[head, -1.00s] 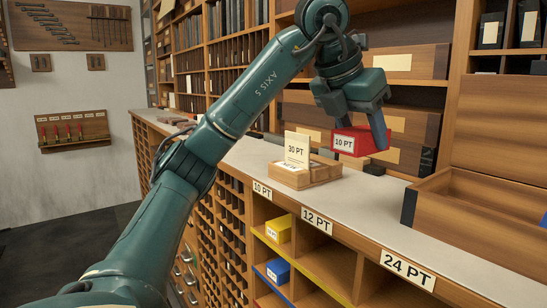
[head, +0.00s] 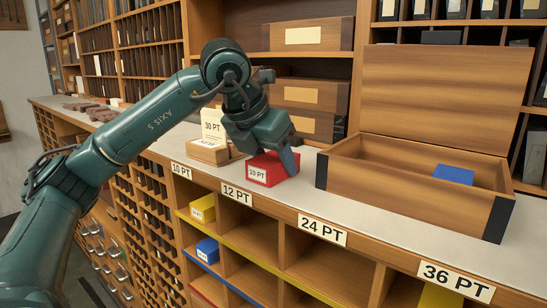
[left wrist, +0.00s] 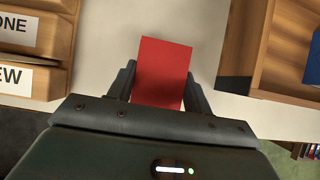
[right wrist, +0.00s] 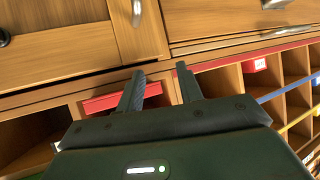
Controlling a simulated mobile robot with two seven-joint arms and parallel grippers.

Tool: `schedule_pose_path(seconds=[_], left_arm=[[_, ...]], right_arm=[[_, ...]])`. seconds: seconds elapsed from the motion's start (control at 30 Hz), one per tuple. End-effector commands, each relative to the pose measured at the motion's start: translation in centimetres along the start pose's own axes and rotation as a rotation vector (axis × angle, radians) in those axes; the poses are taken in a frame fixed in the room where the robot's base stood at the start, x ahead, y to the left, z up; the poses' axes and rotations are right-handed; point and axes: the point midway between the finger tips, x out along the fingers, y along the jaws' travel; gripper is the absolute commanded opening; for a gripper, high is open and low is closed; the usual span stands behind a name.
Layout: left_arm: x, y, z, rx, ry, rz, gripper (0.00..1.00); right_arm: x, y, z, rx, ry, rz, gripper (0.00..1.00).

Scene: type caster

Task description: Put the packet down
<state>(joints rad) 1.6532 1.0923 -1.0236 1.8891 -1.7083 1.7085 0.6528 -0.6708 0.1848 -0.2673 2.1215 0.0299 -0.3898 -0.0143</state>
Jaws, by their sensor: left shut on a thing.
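The packet is a red block (head: 266,171) labelled 10 PT. It is at the front part of the pale countertop (head: 340,203), between the small wooden card holder and the open wooden box. My left gripper (head: 285,160) is shut on it from above; the left wrist view shows the red packet (left wrist: 163,72) between the two fingers. The packet appears at or very close to the counter surface; I cannot tell if it touches. My right gripper (right wrist: 159,88) shows only in its wrist view, fingers apart and empty, in front of wooden drawers and cubbies.
A wooden holder (head: 209,154) with a 30 PT card stands left of the packet. An open wooden box (head: 400,192) with a blue packet (head: 453,175) stands right. Labelled cubbies below hold yellow (head: 203,208) and blue (head: 207,249) packets.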

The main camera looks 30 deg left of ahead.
Motion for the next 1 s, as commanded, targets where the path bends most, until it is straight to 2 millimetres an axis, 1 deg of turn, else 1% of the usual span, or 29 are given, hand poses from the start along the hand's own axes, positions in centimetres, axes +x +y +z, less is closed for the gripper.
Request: schedule_pose_path(seconds=[0.1, 0.23, 0.27, 0.5, 0.53, 0.73, 0.87, 0.97, 1.0], left_arm=[[-0.2, 0.0, 0.2, -0.001, -0.006, -0.001, 0.05], [0.2, 0.0, -0.1, -0.001, -0.006, -0.001, 0.05], [0.3, 0.0, -0.2, 0.0, -0.001, 0.0, 0.51], [0.2, 0.0, -0.1, 0.0, -0.001, 0.0, 0.7], [0.2, 0.0, -0.1, 0.0, -0.001, 0.0, 0.72], [0.1, 0.0, -0.1, 0.0, -0.001, 0.0, 0.72], [-0.4, 0.0, 0.2, 0.0, -0.003, 0.0, 0.72], [-1.8, 0.0, 0.2, 0.0, -0.007, 0.0, 0.72], [-2.6, -0.1, 0.2, 0.0, -0.007, -0.001, 0.72]], right_arm=[[0.1, 0.0, -0.1, 0.001, 0.002, 0.001, 0.36], [0.3, 0.0, 0.3, 0.005, 0.002, 0.0, 0.36], [0.3, 0.0, 0.2, 0.006, 0.002, -0.001, 0.36], [0.2, 0.0, 0.2, 0.007, 0.001, 0.0, 0.36], [0.2, 0.0, 0.2, 0.007, 0.001, 0.0, 0.36], [0.2, 0.0, 0.2, 0.007, 0.001, 0.001, 0.36], [0.0, 0.1, -0.1, 0.002, -0.001, 0.003, 0.36], [0.1, 0.1, 0.1, 0.002, -0.001, 0.003, 0.36], [0.1, 0.1, 0.1, 0.002, -0.001, 0.003, 0.36]])
